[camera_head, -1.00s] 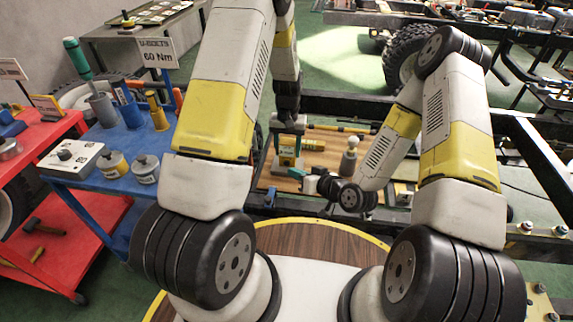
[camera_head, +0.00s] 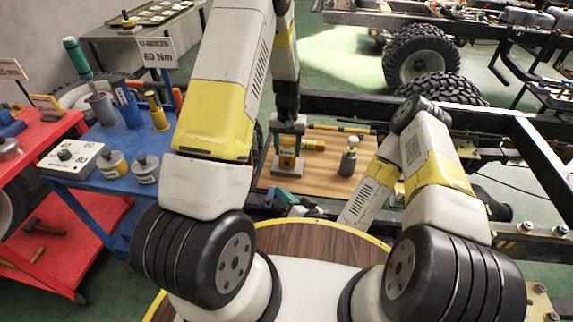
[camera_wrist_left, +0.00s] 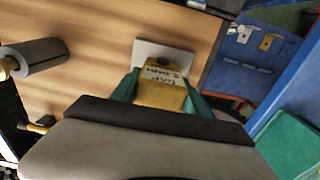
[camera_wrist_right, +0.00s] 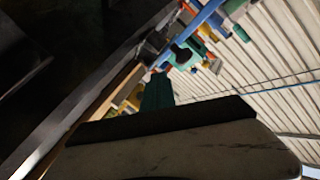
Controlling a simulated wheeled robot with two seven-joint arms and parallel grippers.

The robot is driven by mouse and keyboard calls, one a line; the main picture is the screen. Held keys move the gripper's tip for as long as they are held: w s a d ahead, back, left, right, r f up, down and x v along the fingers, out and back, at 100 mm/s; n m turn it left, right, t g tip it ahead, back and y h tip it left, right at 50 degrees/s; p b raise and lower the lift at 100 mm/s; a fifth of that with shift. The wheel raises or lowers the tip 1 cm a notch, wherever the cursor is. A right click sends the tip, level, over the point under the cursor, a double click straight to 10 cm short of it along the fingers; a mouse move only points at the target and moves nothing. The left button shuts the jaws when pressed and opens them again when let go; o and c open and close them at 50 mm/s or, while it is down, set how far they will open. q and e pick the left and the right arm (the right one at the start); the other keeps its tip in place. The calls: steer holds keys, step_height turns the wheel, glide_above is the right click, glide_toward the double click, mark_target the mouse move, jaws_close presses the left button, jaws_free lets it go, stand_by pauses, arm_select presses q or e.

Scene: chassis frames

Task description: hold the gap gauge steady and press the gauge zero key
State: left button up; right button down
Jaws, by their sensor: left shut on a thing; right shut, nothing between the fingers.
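The gap gauge (camera_head: 287,160) is a yellow block with a dark-marked label, upright by a pale base plate (camera_wrist_left: 165,52) on the wooden board. My left gripper (camera_head: 288,146) reaches down from above and is shut on the gauge; the left wrist view shows the gauge (camera_wrist_left: 160,90) between its teal fingers. My right gripper (camera_head: 283,196) is lower in the head view, nearer my body, apart from the gauge. Its teal fingers (camera_wrist_right: 157,88) are together and empty. I cannot make out the zero key.
A grey cylinder with a pale knob (camera_head: 348,162) stands right of the gauge on the wooden board (camera_head: 325,180). Black chassis rails surround the board. A blue cart (camera_head: 120,140) with cups and tins stands left.

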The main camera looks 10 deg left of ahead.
steer(key=shift+w, duration=4.35)
steer(key=shift+w, duration=0.1)
steer(key=shift+w+r, duration=0.1)
steer(key=shift+w, duration=0.2)
steer(key=shift+w, duration=0.5)
steer(key=shift+s, duration=0.9)
steer(key=shift+s, duration=2.5)
